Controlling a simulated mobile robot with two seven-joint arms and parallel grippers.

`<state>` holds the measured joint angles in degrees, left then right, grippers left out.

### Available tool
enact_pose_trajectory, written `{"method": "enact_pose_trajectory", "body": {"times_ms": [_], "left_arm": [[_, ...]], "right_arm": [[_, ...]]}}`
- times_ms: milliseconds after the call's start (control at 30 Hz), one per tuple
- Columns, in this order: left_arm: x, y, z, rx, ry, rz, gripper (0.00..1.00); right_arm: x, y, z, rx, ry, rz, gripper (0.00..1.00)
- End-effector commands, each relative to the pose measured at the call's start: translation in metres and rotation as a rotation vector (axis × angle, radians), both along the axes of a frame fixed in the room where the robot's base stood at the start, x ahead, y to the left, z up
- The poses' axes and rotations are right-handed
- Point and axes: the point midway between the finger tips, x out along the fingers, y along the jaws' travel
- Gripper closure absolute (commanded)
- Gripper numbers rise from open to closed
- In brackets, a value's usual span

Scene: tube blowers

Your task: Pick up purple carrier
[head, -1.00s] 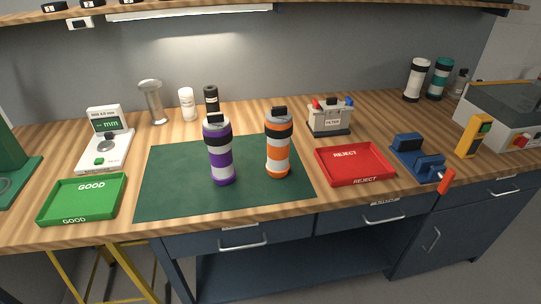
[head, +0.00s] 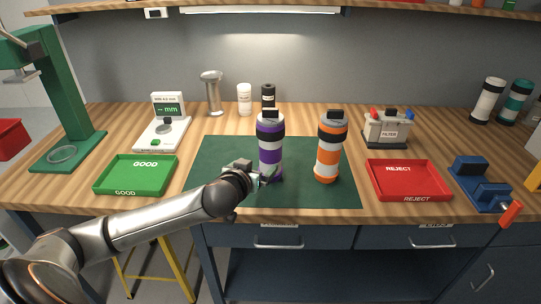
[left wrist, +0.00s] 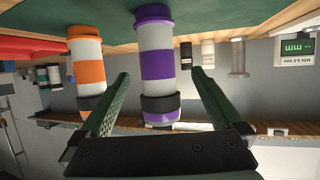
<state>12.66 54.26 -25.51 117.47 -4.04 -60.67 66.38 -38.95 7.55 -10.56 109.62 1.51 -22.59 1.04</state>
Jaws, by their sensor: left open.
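The purple carrier (head: 270,158), a white cylinder with purple bands and black rings, stands upright on the dark green mat (head: 225,148). My left gripper (head: 264,175) is at the carrier's lower left side in the head view. In the left wrist view the picture is upside down; the open fingers of my left gripper (left wrist: 160,98) show on either side of the purple carrier (left wrist: 155,65), with gaps. I cannot tell how far the carrier reaches between them. My right gripper is not in view.
An orange carrier (head: 328,160) stands close to the right of the purple one. A green GOOD tray (head: 135,188) is at left, a red REJECT tray (head: 408,194) at right. A gauge (head: 165,130) and small bottles (head: 245,100) stand behind. A blue vise (head: 483,190) is far right.

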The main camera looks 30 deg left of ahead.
Motion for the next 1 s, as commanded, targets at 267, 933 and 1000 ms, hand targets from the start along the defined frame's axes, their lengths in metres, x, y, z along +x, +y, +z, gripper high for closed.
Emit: {"method": "enact_pose_trajectory", "body": {"times_ms": [267, 933, 1000], "left_arm": [[0.04, 0.011, -0.016, -0.002, -0.001, 0.001, 0.0], [0.095, 0.022, -0.034, -0.002, 0.001, -0.001, 0.0], [0.1, 0.023, -0.037, -0.002, 0.001, -0.001, 0.0]], "right_arm": [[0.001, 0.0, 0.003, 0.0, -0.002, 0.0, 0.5], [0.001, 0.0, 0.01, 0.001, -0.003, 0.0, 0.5], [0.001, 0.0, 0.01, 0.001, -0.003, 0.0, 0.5]]}}
